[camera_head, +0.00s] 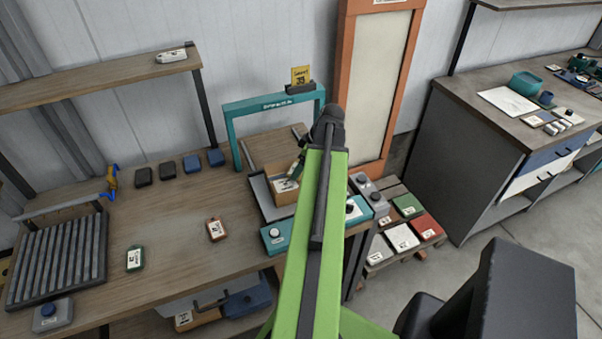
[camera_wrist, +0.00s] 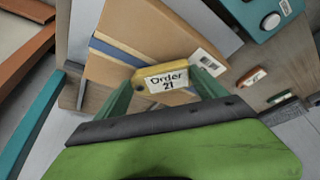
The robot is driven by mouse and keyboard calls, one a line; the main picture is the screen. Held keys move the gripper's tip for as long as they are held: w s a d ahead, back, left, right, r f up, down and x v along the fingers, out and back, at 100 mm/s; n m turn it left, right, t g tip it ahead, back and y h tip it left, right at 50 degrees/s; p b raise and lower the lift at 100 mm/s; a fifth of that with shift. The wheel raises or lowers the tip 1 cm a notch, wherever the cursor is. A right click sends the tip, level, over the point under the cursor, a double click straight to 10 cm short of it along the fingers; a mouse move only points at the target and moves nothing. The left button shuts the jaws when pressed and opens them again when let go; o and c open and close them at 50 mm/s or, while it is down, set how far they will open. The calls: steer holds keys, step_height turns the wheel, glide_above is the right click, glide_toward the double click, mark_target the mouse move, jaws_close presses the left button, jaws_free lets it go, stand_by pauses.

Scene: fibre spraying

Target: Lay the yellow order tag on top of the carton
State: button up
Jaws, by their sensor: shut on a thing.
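The yellow order tag (camera_wrist: 167,78), with a white label reading "Order 21", is between the two green fingers of my gripper (camera_wrist: 165,82) in the wrist view. My gripper is shut on it. Behind the tag is the brown carton (camera_wrist: 120,30), with a blue stripe and a white barcode label. The tag overlaps the carton's face in this view; I cannot tell whether they touch. In the head view the carton (camera_head: 284,196) sits in the grey tray under the teal frame, and my green arm hides part of it. The tag is not clear there.
The teal frame (camera_head: 231,140) stands over the workbench (camera_head: 180,240). A teal control box (camera_head: 272,239) is at the tray's front. An orange tag (camera_head: 216,229) and a green tag (camera_head: 134,259) lie on the bench. An orange-framed panel (camera_head: 345,90) stands behind.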

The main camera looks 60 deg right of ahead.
steer(key=shift+f, duration=0.4)
steer(key=o, duration=1.3)
steer(key=shift+r+p, duration=0.45)
steer(key=shift+p, duration=0.1)
steer(key=p+v, duration=1)
steer(key=v, duration=0.1)
steer(key=shift+s+r, duration=0.15)
steer(key=shift+s, duration=0.05)
